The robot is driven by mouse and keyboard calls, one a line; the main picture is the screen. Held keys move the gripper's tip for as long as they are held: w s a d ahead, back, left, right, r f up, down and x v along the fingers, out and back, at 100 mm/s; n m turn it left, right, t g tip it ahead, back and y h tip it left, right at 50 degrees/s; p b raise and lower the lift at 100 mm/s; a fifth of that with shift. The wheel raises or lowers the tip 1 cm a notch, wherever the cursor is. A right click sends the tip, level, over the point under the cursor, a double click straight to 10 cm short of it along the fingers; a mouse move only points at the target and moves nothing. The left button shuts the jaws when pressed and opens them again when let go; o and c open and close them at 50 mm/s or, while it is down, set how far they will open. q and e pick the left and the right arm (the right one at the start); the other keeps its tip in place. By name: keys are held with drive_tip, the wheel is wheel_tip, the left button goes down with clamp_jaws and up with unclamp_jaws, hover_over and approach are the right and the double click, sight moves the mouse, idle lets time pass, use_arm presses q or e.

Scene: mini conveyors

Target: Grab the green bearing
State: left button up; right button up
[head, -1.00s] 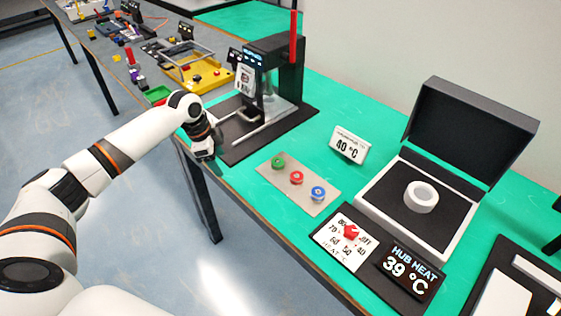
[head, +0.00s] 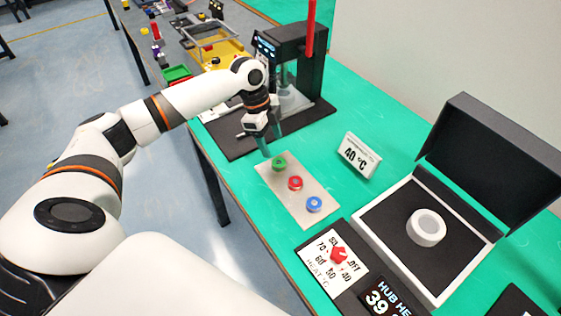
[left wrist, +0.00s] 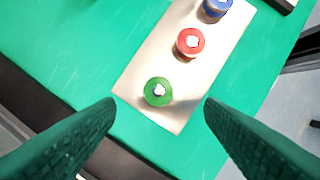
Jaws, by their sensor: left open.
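The green bearing (head: 279,163) sits at the far end of a light plate (head: 309,216), in line with a red bearing (head: 295,183) and a blue bearing (head: 314,204). My left gripper (head: 272,146) is open and empty, just above and beyond the green bearing. In the left wrist view the green bearing (left wrist: 158,92) lies ahead of and between the two spread fingers (left wrist: 160,112), apart from both. The red bearing (left wrist: 190,42) and blue bearing (left wrist: 217,8) lie farther up the plate. My right gripper is not in view.
A black press-like machine (head: 302,75) on a dark base stands behind my left gripper. A 40 °C sign (head: 360,155) stands right of the plate. An open black-lidded box (head: 372,225) with a white ring (head: 426,227) is at the right. A dial panel (head: 333,262) is in front.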

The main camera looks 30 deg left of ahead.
sight(279, 162)
use_arm(q)
drive_tip(key=x, duration=0.2)
drive_tip(key=shift+w+f, duration=0.1)
drive_tip(key=shift+f, duration=0.15)
drive_tip(key=p+x, duration=0.1)
drive_tip(key=x, duration=0.4)
drive_tip(key=shift+a, duration=0.1)
drive_tip(key=shift+c, duration=0.5)
drive_tip(key=c, duration=1)
